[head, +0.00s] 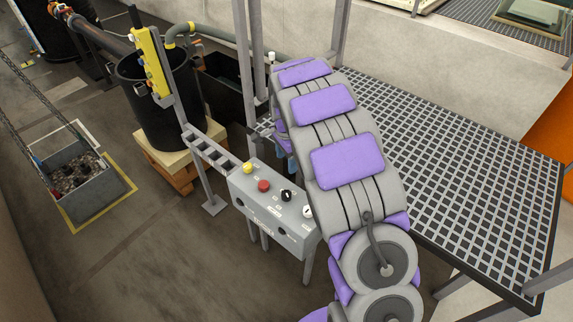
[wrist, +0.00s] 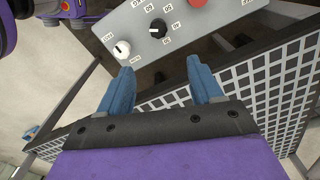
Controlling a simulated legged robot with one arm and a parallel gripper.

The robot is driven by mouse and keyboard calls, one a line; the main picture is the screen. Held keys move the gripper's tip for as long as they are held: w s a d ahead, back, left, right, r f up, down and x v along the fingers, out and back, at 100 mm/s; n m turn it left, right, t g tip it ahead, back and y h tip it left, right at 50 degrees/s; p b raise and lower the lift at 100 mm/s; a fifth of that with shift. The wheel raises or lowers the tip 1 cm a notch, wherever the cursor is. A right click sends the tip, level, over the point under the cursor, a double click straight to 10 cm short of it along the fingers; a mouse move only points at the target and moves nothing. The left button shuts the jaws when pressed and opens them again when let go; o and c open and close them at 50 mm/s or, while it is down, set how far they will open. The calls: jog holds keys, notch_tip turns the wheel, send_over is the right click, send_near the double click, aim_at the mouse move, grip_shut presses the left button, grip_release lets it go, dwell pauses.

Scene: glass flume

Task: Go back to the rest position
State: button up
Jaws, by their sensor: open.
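My gripper (wrist: 159,64) is open and empty in the wrist view, with its two blue fingers apart and pointing at the grey control box (wrist: 178,40). In the head view the control box (head: 292,240) stands left of my arm. My gripper (head: 286,155) is mostly hidden behind my arm there; only bits of blue finger show behind the box. The box carries a yellow button (head: 247,168), a red button (head: 263,186), a black knob (head: 286,195) and a white knob (head: 307,211). No contact between fingers and box is visible.
A grated platform (head: 470,160) lies right of my arm, with posts around it. A black barrel (head: 150,110) on a wooden pallet and a yellow pendant (head: 150,60) stand at the back left. A grey bin of gravel (head: 75,190) sits farther left. Floor between is clear.

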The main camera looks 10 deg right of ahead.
jog(key=shift+s+r, duration=0.1)
jog(key=shift+r, duration=0.05)
dwell(0.4)
jog(key=s+d+r+n, duration=0.1)
jog(key=s+r+n, duration=0.2)
jog(key=s+r, duration=0.5)
jog(key=s+r+n, duration=0.3)
jog(key=s, duration=0.9)
jog(key=s+a+n+g+b, duration=0.1)
jog(key=s+n, duration=0.7)
jog(key=s, duration=1.4)
jog(key=shift+s+a+r+n+g, duration=0.2)
jog(key=shift+a+r+n+g, duration=0.1)
jog(key=shift+r+g, duration=0.1)
jog(key=shift+w, duration=0.1)
